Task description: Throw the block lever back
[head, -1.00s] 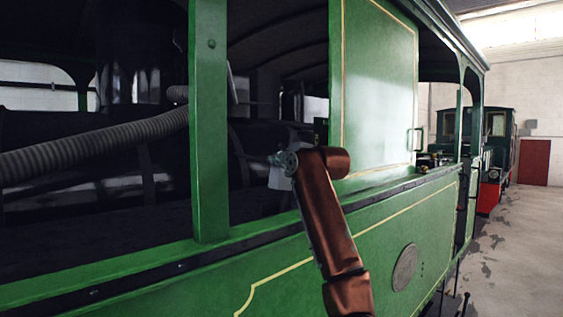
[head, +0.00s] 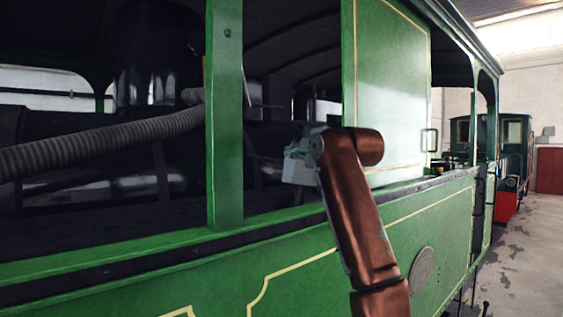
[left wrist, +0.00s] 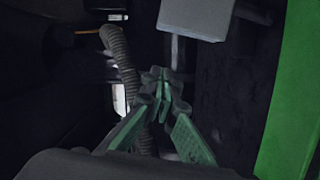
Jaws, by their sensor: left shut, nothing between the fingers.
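I cannot pick out the block lever with certainty. A thin pale upright rod (head: 247,93) shows in the cab opening in the head view, just right of the green post. My left gripper (head: 298,150) is at the side opening of the green steam tram (head: 380,225), above the sill. In the left wrist view the green-grey fingers (left wrist: 162,85) are shut with nothing between them. A light grey box (left wrist: 195,18) and a grey bar below it show beyond the fingers; I cannot tell what they belong to. My right gripper is out of view.
A green post (head: 225,120) stands left of the gripper, and a green side panel (head: 390,90) stands right. The dark sill (head: 270,226) runs below. A ribbed hose (head: 110,147) crosses the dark interior; it also shows in the left wrist view (left wrist: 120,55). Another locomotive stands far right.

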